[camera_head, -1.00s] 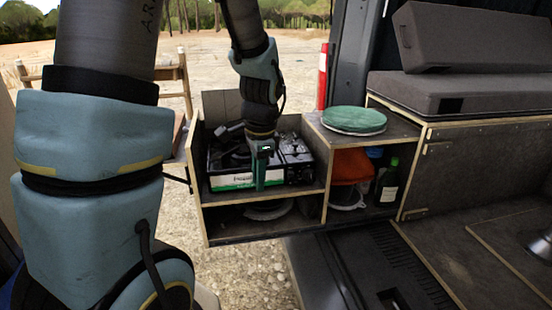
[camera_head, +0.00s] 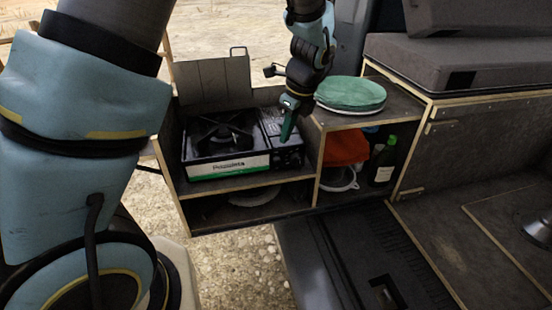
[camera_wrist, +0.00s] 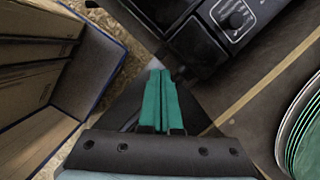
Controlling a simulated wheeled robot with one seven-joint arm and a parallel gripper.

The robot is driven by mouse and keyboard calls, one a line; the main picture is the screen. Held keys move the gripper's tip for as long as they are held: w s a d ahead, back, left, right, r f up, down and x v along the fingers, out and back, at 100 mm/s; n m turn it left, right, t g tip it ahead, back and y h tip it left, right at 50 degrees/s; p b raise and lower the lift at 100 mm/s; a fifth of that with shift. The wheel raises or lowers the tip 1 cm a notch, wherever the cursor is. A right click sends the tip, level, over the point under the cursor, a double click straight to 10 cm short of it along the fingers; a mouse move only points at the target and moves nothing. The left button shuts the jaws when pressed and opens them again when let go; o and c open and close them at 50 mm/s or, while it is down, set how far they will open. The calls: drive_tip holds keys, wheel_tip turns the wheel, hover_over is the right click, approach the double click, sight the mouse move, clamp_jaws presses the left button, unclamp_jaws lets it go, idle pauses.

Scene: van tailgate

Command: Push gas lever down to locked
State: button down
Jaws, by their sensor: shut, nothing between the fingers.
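The black gas stove (camera_head: 225,140) sits in the upper compartment of the open wooden box, with a white and green label along its front. Its burner is on the left and its control section (camera_head: 278,125) on the right. My gripper (camera_head: 287,136) points down over the right end of the stove. Its green fingers are together and hold nothing. In the wrist view my gripper (camera_wrist: 158,74) is beside the stove's control panel (camera_wrist: 235,25), which carries a round knob (camera_wrist: 236,20). I cannot pick out the gas lever in either view, nor tell whether the fingers touch the stove.
A green round stack (camera_head: 350,93) stands on the shelf close to the right of my gripper. Below it are an orange bag (camera_head: 345,147) and a dark bottle (camera_head: 386,165). A raised panel (camera_head: 215,80) stands behind the stove.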

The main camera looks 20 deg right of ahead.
sight(280, 160)
drive_tip(key=shift+f, duration=0.1)
drive_tip(key=b+x, duration=0.5)
drive_tip(key=x, duration=0.1)
drive_tip(key=shift+w+a+f+b, duration=0.15)
drive_tip(key=shift+f+b, duration=0.25)
drive_tip(key=shift+b, duration=0.2)
drive_tip(key=shift+f, duration=0.1)
drive_tip(key=shift+b+x, duration=0.4)
drive_tip(key=shift+x, duration=0.4)
drive_tip(key=shift+s+d+r+p, duration=0.25)
drive_tip(key=shift+s+d+p, duration=0.05)
drive_tip(key=shift+s, duration=0.2)
drive_tip(key=shift+s+d+r+p, duration=0.15)
drive_tip(key=shift+s+d+p, duration=0.15)
drive_tip(key=shift+s, duration=0.2)
drive_tip(key=shift+s+d+r+p, duration=0.15)
drive_tip(key=shift+s+d+p, duration=0.15)
drive_tip(key=shift+s, duration=0.25)
